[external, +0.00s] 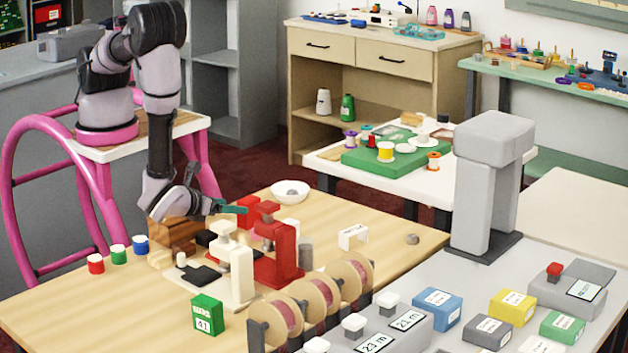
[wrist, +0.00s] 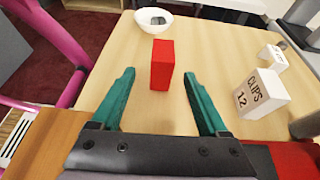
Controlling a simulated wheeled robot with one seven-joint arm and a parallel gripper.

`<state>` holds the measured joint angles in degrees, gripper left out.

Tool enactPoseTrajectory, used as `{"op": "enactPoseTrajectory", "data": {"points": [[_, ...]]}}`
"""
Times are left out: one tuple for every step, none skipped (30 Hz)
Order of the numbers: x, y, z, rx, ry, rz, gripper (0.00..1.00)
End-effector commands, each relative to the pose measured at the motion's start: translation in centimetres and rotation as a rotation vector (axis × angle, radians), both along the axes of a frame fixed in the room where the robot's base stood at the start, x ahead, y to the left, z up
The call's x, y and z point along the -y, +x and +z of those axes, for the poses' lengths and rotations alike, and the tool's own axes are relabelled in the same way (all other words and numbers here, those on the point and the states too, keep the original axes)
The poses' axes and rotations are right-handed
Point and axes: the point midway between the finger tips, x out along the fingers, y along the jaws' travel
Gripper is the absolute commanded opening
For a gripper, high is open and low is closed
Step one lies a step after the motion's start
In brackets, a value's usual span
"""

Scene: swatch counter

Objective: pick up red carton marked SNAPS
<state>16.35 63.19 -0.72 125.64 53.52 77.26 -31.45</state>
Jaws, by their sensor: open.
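A plain-looking red carton (wrist: 162,66) stands upright on the wooden table, ahead of my gripper in the wrist view. No marking on it is readable. In the external view the red carton (external: 249,203) shows just beyond my fingertips, partly hidden. My gripper (wrist: 160,75) is open, with its two teal fingers spread on either side of the line to the carton. The carton stands a little beyond the fingertips, with nothing held between them. In the external view my gripper (external: 240,209) is low over the table behind the presses.
A white carton marked CLIPS 12 (wrist: 262,94) stands right of the red carton. A white bowl (wrist: 153,19) lies behind it. A red press (external: 278,250) and a cream press (external: 232,265) stand nearby. A wooden block (wrist: 45,145) is at lower left.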

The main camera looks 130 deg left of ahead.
Motion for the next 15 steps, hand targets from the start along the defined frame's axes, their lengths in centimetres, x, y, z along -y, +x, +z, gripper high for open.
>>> {"op": "enactPoseTrajectory", "data": {"points": [[-0.4, -0.1, -0.3, -0.005, 0.004, -0.001, 0.78], [-0.8, -0.1, -0.5, -0.006, 0.004, -0.001, 0.78], [-1.4, -0.2, -0.7, -0.006, 0.005, -0.001, 0.78], [-1.8, -0.2, -0.9, -0.006, 0.005, 0.0, 0.78], [-2.3, -0.2, -1.1, -0.007, 0.005, -0.001, 0.78], [-2.9, -0.3, -1.4, -0.007, 0.004, 0.0, 0.78], [-3.3, -0.2, -1.5, -0.006, 0.004, 0.0, 0.78], [-3.7, -0.2, -1.7, -0.006, 0.004, 0.0, 0.78], [-4.2, -0.2, -1.9, -0.005, 0.004, -0.001, 0.78], [-4.5, -0.2, -2.0, -0.006, 0.004, -0.001, 0.78], [-4.8, -0.2, -2.1, -0.006, 0.004, 0.0, 0.78], [-5.0, -0.2, -2.2, -0.005, 0.003, -0.001, 0.78], [-5.1, -0.2, -2.3, -0.005, 0.003, -0.002, 0.78], [-5.3, -0.2, -2.3, -0.005, 0.003, -0.002, 0.78], [-5.6, -0.2, -2.5, -0.005, 0.003, -0.001, 0.78]]}}
